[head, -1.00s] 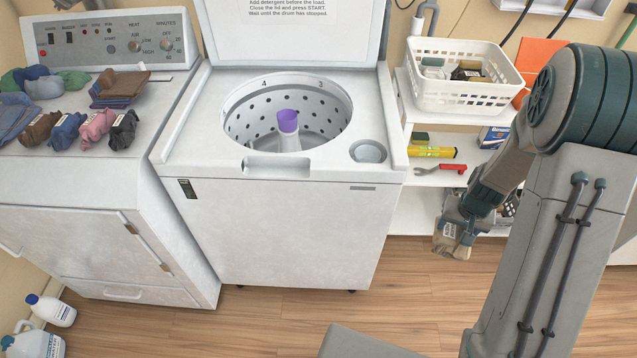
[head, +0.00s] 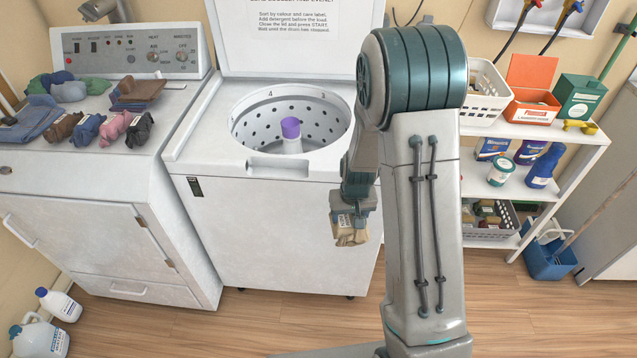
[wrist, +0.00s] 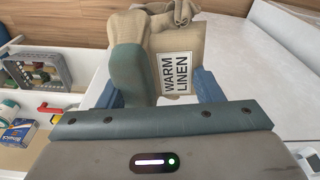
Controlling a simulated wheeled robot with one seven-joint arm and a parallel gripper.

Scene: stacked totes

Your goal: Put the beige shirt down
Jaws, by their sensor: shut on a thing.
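The beige shirt (head: 351,235) is a bundled cloth hanging below my gripper (head: 351,215), in front of the open washer's front panel. In the wrist view the beige shirt (wrist: 190,45) shows close up with a label reading "WARM LINEN". The shirt is held in the air, clear of the floor. Its underside is hidden.
The open washer (head: 200,140) has a purple-topped agitator in its drum. The dryer (head: 60,175) at left carries several folded and rolled clothes. A white shelf (head: 525,130) at right holds baskets, boxes and bottles. Bottles (head: 58,304) stand on the floor at lower left.

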